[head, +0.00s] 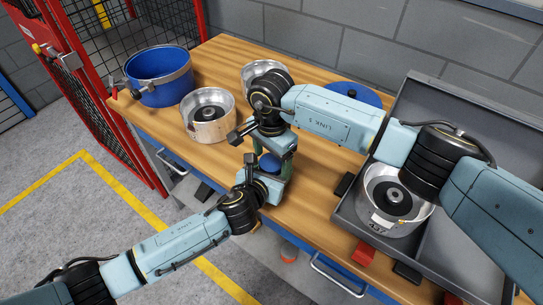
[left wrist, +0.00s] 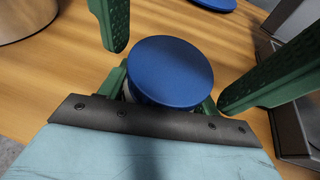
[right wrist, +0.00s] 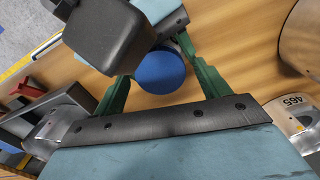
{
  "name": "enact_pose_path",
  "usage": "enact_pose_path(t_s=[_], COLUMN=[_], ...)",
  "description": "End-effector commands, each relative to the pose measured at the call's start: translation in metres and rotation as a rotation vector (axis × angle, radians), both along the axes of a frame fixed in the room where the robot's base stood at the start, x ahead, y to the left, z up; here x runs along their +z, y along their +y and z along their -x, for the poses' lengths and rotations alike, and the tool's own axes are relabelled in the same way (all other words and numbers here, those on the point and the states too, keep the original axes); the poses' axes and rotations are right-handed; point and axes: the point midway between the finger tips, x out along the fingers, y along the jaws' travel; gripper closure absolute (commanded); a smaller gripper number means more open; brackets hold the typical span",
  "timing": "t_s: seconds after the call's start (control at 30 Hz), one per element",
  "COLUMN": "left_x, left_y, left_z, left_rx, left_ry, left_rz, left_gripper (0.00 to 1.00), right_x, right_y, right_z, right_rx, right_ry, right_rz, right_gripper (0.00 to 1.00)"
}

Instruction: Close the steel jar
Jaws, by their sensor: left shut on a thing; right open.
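A blue round lid (left wrist: 170,70) sits over the steel jar (left wrist: 131,95), whose body is mostly hidden, with only a grey sliver showing under the lid's edge. The lid also shows in the head view (head: 269,163) and in the right wrist view (right wrist: 160,72). I cannot tell whether it is fully seated. My left gripper (head: 264,183) is shut on the jar below the lid, its green fingers partly hidden. My right gripper (head: 272,156) comes from above, open, with its green fingers apart on either side of the lid.
A blue pot (head: 165,94) and two steel housings (head: 207,130) (head: 249,72) stand at the left and back of the wooden table (head: 320,185). A blue disc (head: 352,90) lies at the back. A grey tray (head: 345,213) at right holds a steel housing (head: 398,225). A red mesh fence (head: 100,100) is at left.

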Motion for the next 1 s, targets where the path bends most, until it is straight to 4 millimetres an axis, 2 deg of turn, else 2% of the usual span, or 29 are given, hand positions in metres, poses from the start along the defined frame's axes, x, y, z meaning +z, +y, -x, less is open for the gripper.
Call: enact_pose_path(t_s=[0.17, 0.5, 0.83, 1.0], left_x=[-0.001, -0.001, -0.001, -0.001], left_y=[0.0, 0.0, 0.0, 0.0], left_z=[0.0, 0.0, 0.0, 0.0], left_rx=[0.001, 0.001, 0.001, 0.001], left_ry=[0.002, 0.002, 0.002, 0.002], left_rz=[-0.001, -0.001, -0.001, -0.001], left_gripper=[1.0, 1.0, 1.0, 1.0], right_x=[0.005, 0.044, 0.046, 0.057], right_y=[0.001, 0.0, 0.0, 0.0], right_z=[0.0, 0.0, 0.0, -0.001], right_rx=[0.002, 0.002, 0.012, 0.162], right_ry=[-0.001, -0.001, -0.001, -0.003], right_rz=[-0.001, 0.0, -0.001, -0.001], right_gripper=[0.25, 0.25, 0.28, 0.28])
